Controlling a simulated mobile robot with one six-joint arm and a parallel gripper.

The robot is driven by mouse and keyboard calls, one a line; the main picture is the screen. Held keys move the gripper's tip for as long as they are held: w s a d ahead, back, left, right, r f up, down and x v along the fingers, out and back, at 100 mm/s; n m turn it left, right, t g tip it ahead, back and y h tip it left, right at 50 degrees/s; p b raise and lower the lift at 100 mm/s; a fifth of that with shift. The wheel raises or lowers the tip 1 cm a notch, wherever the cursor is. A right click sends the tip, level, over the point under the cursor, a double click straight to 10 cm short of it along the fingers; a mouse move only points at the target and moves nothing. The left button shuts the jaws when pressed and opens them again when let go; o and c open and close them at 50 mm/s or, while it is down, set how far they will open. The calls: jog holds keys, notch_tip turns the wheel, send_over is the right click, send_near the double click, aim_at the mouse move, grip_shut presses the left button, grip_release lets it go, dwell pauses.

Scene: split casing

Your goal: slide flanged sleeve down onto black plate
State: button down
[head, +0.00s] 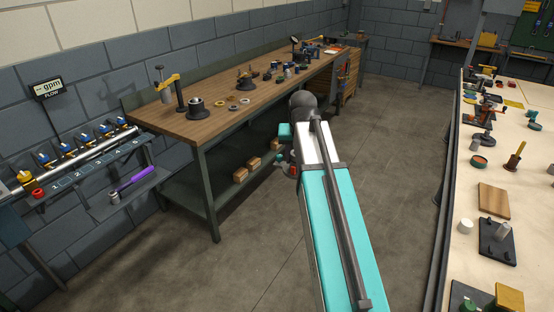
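A black plate (496,247) lies on the pale table at the right. A short grey cylinder (503,231) stands tilted on it or just above it; the view is too small to tell which, or whether it has a flange. A white cylinder (466,226) stands beside the plate's left edge, apart from it. On the wooden bench, a dark flanged part (196,107) with a round top stands near the front left. My teal and white arm reaches out over the floor between the benches.
The wooden bench (215,127) carries several small parts and a yellow-armed stand (178,96). The pale table (462,190) holds a wooden board (493,199) and several tools. Wall valves (68,150) and a small shelf (127,196) are at left. The floor between is clear.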

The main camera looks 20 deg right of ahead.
jog(key=s+d+f+m+g+h, duration=0.1)
jog(key=s+d+m, duration=0.25)
jog(key=d, duration=0.85)
jog(key=s+d+f+m+g, duration=0.1)
jog(key=s+d+f+m, duration=0.2)
jog(key=d, duration=0.9)
jog(key=s+d+m+g+h, duration=0.1)
jog(key=s+d+m, duration=0.3)
jog(key=d, duration=0.9)
jog(key=s+d+f+m+g, duration=0.1)
jog(key=s+d+m, duration=0.1)
jog(key=s+d, duration=0.6)
jog(key=s+d+f+m+g, duration=0.1)
jog(key=s+d+f+m, duration=0.1)
jog(key=s+d, duration=0.7)
jog(key=s+d+f+m, duration=0.1)
jog(key=s+d+m, duration=0.3)
jog(key=s+d, duration=0.4)
jog(key=shift+s+d+f+g+p, duration=0.15)
jog(key=shift+s+g+p, duration=0.05)
jog(key=shift+s, duration=0.95)
jog(key=shift+s+d+f+g+p, duration=0.1)
jog(key=shift+s+f+g+p, duration=0.1)
jog(key=shift+s, duration=0.9)
jog(key=shift+s+d+m, duration=0.25)
jog(key=shift+s, duration=0.25)
jog(key=shift+a, duration=0.1)
jog(key=shift+f+b, duration=0.9)
jog(key=shift+f, duration=1)
